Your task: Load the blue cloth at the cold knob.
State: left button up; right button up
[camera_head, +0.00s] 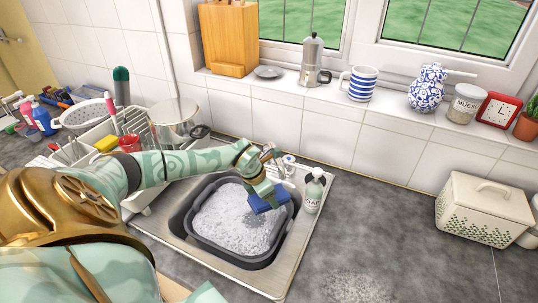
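The blue cloth (267,204) is at the right inner edge of the grey basin, above the foam. My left gripper (264,193) comes in from the left and reaches down onto it; it appears shut on the cloth, with the fingertips partly hidden. The tap (277,160) stands right behind my gripper, with a pale knob (289,159) at its right side. My wrist hides part of the tap, and I cannot read which knob is cold. The cloth is in front of the tap, apart from the knob. My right gripper is not in view.
The grey basin (178,222) full of white foam sits in the steel sink (295,240). A soap bottle (313,193) stands close to the right of the cloth. A dish rack with a pot (174,122) is at the left. The right counter is mostly clear before a cream bin (484,213).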

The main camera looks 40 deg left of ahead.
pick_arm(q)
jog(key=s+d+p, duration=0.3)
jog(key=s+p, duration=0.2)
jog(key=s, duration=0.1)
jog(key=shift+s+d, duration=0.2)
jog(key=shift+d, duration=0.05)
jog(key=shift+r+p, duration=0.1)
jog(key=shift+p, duration=0.2)
dwell(0.9)
jog(key=s+d+r+p, duration=0.2)
jog(key=s+r+p, duration=0.2)
jog(key=p, duration=0.3)
jog(key=shift+s+d, duration=0.2)
jog(key=shift+s, duration=0.05)
jog(key=shift+w+f, duration=0.1)
